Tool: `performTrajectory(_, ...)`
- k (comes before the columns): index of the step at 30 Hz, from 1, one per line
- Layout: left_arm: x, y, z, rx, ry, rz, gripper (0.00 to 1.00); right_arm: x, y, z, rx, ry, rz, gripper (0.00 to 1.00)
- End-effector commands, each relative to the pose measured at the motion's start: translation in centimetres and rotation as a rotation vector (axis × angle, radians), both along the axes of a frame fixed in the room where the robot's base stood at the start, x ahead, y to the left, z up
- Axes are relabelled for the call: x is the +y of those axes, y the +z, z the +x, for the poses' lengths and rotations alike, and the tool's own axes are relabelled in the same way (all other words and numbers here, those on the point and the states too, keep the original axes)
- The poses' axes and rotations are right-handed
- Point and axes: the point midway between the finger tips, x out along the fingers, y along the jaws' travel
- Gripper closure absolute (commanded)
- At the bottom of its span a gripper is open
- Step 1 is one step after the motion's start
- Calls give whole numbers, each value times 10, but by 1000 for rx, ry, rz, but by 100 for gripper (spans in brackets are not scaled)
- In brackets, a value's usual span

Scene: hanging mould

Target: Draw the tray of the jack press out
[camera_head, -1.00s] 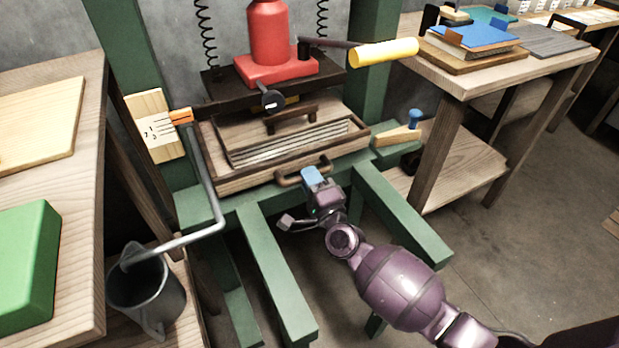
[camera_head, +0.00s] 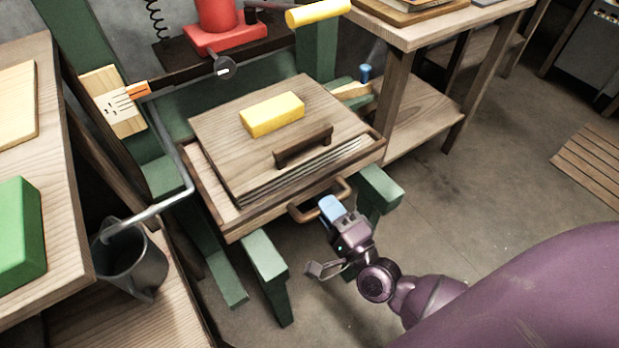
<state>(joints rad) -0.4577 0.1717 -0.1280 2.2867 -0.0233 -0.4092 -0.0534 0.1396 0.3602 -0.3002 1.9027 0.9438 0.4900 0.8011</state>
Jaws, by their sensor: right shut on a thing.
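The wooden tray (camera_head: 225,221) of the green press sticks out of the press frame toward me. In it lies a wooden board (camera_head: 225,125) with a dark handle (camera_head: 303,147) and a yellow block (camera_head: 272,114) on top; thin pale layers show under its front edge. A brown pull handle (camera_head: 303,216) is on the tray's front. My right gripper (camera_head: 331,209), with blue fingertips, is shut on the right part of this pull handle. The fingertips partly hide their grip. My left gripper is not in view.
The red jack (camera_head: 214,38) stands above and behind the tray, with a yellow-gripped lever (camera_head: 318,12). A grey bucket (camera_head: 132,262) under a bent pipe (camera_head: 180,200) stands at the left. A green block (camera_head: 20,232) lies on the left bench.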

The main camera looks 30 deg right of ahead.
Motion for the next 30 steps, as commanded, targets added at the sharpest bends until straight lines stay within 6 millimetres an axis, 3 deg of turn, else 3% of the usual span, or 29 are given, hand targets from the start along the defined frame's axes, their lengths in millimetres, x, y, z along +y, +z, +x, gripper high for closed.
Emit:
performTrajectory(6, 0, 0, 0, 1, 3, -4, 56, -4, 0, -45, 2, 0, -1, 100)
performTrajectory(12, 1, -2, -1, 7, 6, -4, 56, -7, 0, -68, 1, 0, 0, 100)
performTrajectory(29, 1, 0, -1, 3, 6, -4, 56, -7, 0, -77, -1, 0, -1, 100)
performTrajectory(30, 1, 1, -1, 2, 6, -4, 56, -7, 0, -77, -1, 0, -1, 77)
